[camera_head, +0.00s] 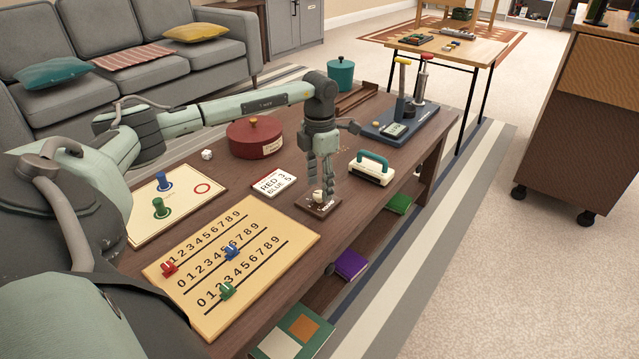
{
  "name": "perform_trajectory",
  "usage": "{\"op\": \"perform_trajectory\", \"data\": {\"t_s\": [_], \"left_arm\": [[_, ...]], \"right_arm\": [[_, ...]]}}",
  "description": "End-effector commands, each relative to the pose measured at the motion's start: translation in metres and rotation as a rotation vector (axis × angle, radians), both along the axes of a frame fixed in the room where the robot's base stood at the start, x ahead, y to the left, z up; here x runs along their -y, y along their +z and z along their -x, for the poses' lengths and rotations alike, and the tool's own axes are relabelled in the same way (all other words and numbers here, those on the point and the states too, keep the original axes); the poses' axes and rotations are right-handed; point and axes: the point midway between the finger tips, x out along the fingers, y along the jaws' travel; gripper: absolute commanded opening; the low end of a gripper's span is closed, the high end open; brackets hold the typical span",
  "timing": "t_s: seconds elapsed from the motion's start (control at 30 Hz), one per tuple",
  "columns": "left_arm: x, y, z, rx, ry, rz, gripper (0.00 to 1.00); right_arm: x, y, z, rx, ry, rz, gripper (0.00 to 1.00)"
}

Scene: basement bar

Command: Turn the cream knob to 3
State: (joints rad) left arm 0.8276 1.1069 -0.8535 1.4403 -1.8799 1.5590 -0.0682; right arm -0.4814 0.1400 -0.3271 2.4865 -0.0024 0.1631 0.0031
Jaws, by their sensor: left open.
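The cream knob (317,197) sits on a small dark brown base (308,206) on the brown table (240,177), near its right edge. My left gripper (322,186) points straight down over the knob, with its open fingers close above or around it. I cannot tell whether the fingers touch the knob. The fingers partly hide the knob and base, and the knob's setting is too small to read. My right gripper is not in view.
A card (272,182) reading "RED 3 BLUE 5" lies left of the base. A number board (270,262) with red, blue and green sliders lies in front. A teal-handled device (372,170) stands close right. A red pot (254,140) and a blue-grey pump stand (385,128) are behind.

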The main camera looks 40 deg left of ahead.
Motion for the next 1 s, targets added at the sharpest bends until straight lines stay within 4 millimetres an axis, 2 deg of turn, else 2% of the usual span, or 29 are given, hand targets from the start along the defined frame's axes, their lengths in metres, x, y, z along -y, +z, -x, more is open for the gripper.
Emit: {"op": "perform_trajectory", "data": {"t_s": [0.3, 0.5, 0.67, 1.0], "left_arm": [[0.0, 0.069, -0.001, 0.005, 0.001, 0.0, 0.49], [0.0, 0.096, 0.0, 0.002, 0.0, 0.001, 0.49], [0.0, 0.105, 0.0, 0.0, 0.0, 0.0, 0.49], [0.0, 0.105, 0.0, 0.0, 0.0, 0.0, 0.49]], "right_arm": [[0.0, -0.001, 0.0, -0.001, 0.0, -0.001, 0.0], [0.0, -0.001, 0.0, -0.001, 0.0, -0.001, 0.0], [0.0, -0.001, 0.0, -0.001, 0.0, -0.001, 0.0], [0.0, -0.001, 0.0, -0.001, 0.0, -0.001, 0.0]]}}
